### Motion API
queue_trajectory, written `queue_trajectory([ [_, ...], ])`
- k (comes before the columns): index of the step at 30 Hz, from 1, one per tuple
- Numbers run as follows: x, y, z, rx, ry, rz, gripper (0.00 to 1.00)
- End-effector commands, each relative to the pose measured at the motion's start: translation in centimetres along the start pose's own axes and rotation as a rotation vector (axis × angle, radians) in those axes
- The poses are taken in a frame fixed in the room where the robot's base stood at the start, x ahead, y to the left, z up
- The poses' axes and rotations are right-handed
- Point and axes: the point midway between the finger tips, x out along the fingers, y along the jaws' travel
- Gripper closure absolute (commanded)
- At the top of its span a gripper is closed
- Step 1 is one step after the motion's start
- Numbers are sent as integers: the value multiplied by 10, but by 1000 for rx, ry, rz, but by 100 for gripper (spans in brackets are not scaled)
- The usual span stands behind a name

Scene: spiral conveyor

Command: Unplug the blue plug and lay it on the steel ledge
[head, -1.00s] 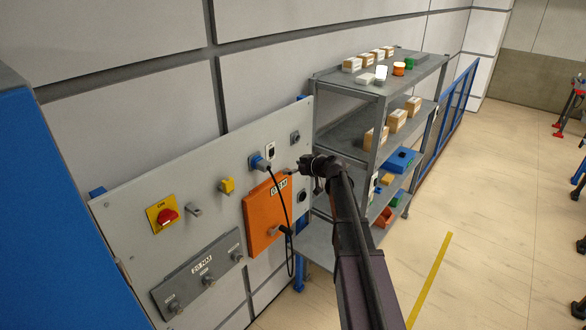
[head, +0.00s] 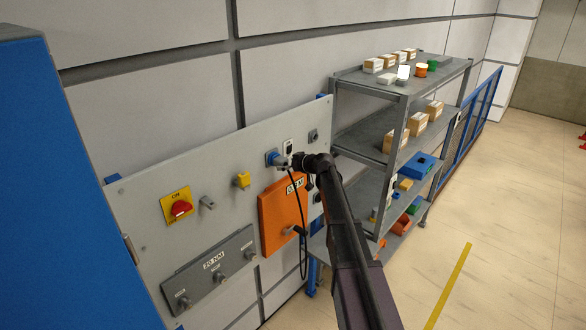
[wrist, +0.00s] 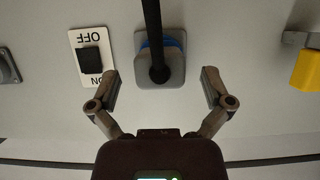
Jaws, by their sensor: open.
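The blue plug (head: 271,157) sits in a grey socket on the upright panel, with a black cable running down from it. In the wrist view the plug's blue part (wrist: 172,44) shows on both sides of the black cable, which hides its middle. My gripper (wrist: 161,82) is open, with one finger on each side of the plug and cable and space between; I cannot tell whether it touches. In the head view my gripper (head: 287,161) is right beside the plug. The steel ledge (head: 319,243) is below the panel's right end, partly hidden by my arm.
An ON/OFF switch (wrist: 90,58) is close beside the plug in the wrist view. A yellow block (head: 242,181), a red knob (head: 180,208) and an orange box (head: 276,223) are on the panel. Grey shelves (head: 345,88) stand to the right.

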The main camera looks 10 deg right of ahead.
Motion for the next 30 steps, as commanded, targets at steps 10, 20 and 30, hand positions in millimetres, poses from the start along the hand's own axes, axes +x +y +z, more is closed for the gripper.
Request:
queue_trajectory([
  [10, 15, 0, 0, 1, 0, 0, 0],
  [20, 14, 0, 0, 1, 0, 1, 30],
  [30, 14, 0, 0, 1, 0, 1, 62],
])
